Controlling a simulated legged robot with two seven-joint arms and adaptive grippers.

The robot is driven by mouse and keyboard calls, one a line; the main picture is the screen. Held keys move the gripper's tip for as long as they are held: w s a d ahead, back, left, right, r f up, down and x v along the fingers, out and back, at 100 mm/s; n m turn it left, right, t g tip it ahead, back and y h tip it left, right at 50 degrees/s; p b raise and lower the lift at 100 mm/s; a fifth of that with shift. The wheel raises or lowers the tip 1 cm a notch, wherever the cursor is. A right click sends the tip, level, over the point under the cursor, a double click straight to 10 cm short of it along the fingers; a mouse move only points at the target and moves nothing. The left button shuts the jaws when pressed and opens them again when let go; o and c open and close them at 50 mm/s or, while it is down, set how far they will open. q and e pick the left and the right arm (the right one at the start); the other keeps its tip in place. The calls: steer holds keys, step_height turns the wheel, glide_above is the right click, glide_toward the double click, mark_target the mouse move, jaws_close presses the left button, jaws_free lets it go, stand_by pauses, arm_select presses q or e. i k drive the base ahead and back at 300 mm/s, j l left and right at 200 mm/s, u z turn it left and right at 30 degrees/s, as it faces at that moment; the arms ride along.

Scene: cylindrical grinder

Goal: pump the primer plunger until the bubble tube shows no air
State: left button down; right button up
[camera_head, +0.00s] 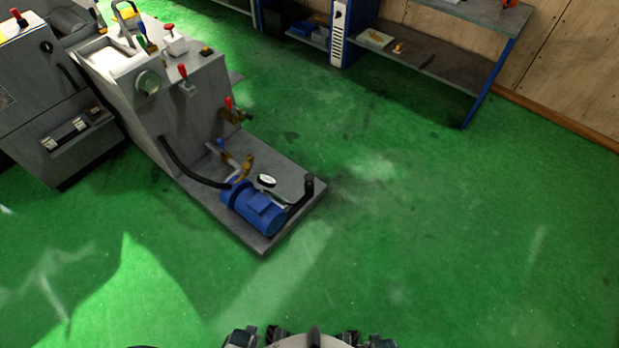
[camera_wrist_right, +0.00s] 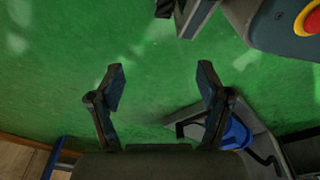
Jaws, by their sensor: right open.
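The pump (camera_head: 262,212) with its blue motor sits on a grey base plate (camera_head: 213,204) at the foot of the grey machine. A black-topped upright (camera_head: 309,184), perhaps the primer plunger, stands at the plate's right corner. A small white-faced round part (camera_head: 266,181) lies behind the motor. I cannot pick out the bubble tube or any air in it. My right gripper (camera_wrist_right: 161,78) is open and empty in the right wrist view, with green floor between its fingers. The blue motor (camera_wrist_right: 237,134) shows beyond its right finger, apart from it. My left gripper is not clearly in view.
A dark hose (camera_head: 190,170) runs down to the pump. A bench (camera_head: 430,55) with a lower shelf stands at the back right. The green floor (camera_head: 430,220) is clear in front and right.

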mark_target(308, 177)
steer(key=i+l+u, duration=0.1)
steer(key=u, duration=0.5)
steer(key=i+l+u, duration=0.25)
steer(key=l, duration=0.4)
steer(key=i+l+u, duration=0.1)
steer(key=i+l, duration=0.15)
steer(key=i+l+u, duration=0.15)
steer(key=l, duration=0.25)
steer(key=i+l+u, duration=0.1)
steer(key=l, duration=0.3)
steer(key=i+l, duration=0.15)
steer(key=l, duration=0.25)
steer(key=i+l, duration=0.2)
steer(key=l, duration=0.15)
